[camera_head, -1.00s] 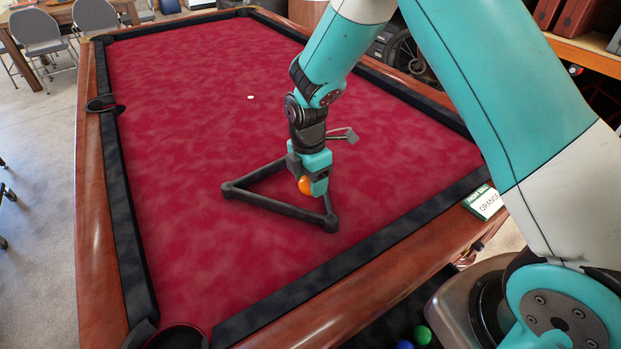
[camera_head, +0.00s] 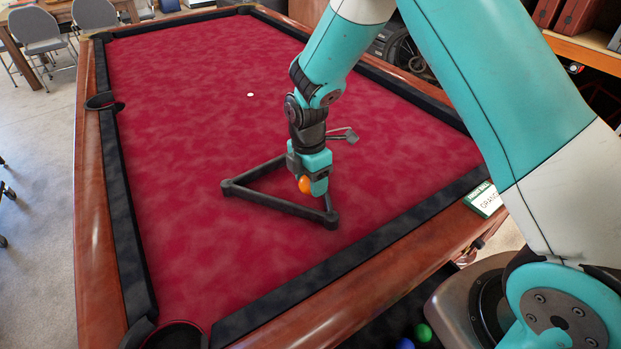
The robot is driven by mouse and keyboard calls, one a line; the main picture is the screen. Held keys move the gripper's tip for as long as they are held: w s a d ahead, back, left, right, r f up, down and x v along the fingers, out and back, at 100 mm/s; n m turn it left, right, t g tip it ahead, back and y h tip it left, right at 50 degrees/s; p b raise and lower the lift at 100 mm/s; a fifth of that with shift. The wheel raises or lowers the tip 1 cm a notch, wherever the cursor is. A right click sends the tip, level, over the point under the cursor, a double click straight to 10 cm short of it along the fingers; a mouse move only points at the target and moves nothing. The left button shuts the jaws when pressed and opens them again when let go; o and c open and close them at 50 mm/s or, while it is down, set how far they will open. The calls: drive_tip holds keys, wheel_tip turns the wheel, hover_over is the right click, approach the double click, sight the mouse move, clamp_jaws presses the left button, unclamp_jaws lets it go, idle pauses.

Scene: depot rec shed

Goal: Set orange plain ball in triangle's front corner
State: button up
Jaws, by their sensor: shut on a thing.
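The orange ball (camera_head: 305,184) is between the fingers of my gripper (camera_head: 308,186), which is shut on it. The ball shows no visible stripe, but part of it is hidden by the fingers. The black triangle (camera_head: 275,203) lies flat on the red cloth. My gripper points down over the triangle's right part, near its near-right corner (camera_head: 331,222). I cannot tell whether the ball touches the cloth. The arm hides part of the triangle's far side.
The pool table's red cloth (camera_head: 200,120) is otherwise clear, with a small white spot (camera_head: 250,95) beyond the triangle. A green ball (camera_head: 423,333) and a blue ball (camera_head: 405,344) lie below the near rail.

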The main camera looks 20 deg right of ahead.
drive_tip(key=shift+f+b, duration=0.85)
drive_tip(key=shift+f, duration=0.5)
idle(0.4)
drive_tip(key=o, duration=1.1)
wheel_tip(320, 180, up, 18)
drive_tip(key=w+f, duration=0.1)
drive_tip(key=s+a+r+m+y, duration=0.1)
drive_tip(key=s+m, duration=0.3)
drive_tip(key=s, duration=0.4)
drive_tip(key=s+a+r+m+y, duration=0.2)
drive_tip(key=s+r+m, duration=0.2)
drive_tip(key=s, duration=0.5)
drive_tip(key=s+a+r+m+t+y, duration=0.1)
drive_tip(key=s+r+m, duration=0.1)
drive_tip(key=s+m, duration=0.3)
drive_tip(key=shift+s+a+r+m+b, duration=0.1)
drive_tip(key=shift+s+a+m+b, duration=0.1)
drive_tip(key=shift+s, duration=0.85)
drive_tip(key=shift+s+a+r+m+b, duration=0.1)
drive_tip(key=shift+s+a, duration=0.05)
drive_tip(key=shift+s, duration=0.85)
